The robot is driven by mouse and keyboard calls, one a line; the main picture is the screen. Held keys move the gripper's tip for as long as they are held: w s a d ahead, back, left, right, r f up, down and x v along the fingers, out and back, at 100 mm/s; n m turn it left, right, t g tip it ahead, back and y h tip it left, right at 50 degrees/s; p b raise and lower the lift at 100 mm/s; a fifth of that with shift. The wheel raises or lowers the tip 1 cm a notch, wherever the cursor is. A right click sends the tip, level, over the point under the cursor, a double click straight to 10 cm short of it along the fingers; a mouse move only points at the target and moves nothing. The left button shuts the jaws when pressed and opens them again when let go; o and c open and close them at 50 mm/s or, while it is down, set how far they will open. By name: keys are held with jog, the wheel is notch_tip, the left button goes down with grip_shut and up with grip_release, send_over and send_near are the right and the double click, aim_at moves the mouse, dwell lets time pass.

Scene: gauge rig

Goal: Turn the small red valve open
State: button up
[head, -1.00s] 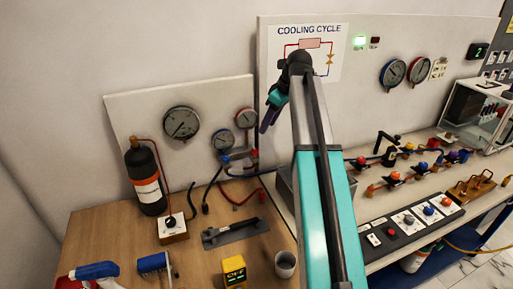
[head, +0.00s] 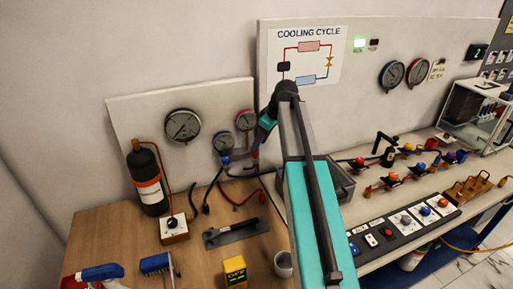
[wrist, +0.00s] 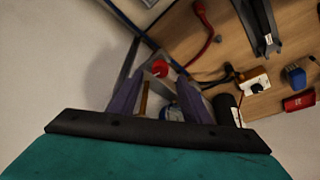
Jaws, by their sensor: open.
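The small red valve (wrist: 160,68) shows in the wrist view as a round red knob, between the tips of my purple fingers. My gripper (wrist: 158,78) is open, with one finger on each side of the knob; I cannot tell whether either touches it. In the head view my gripper (head: 260,142) is in front of the right part of the small gauge panel, just below the red gauge (head: 246,120), and mostly hides the red valve. A blue valve (head: 226,161) shows to the left.
A black bottle (head: 148,180) stands at the bench's left. A white box with a black knob (head: 173,229), a grey tool (head: 235,233), a yellow box (head: 234,269) and a cup (head: 283,264) lie on the wooden bench. Hoses run below the valves.

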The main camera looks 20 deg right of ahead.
jog(key=shift+p+x, duration=0.6)
jog(key=shift+x, duration=1.6)
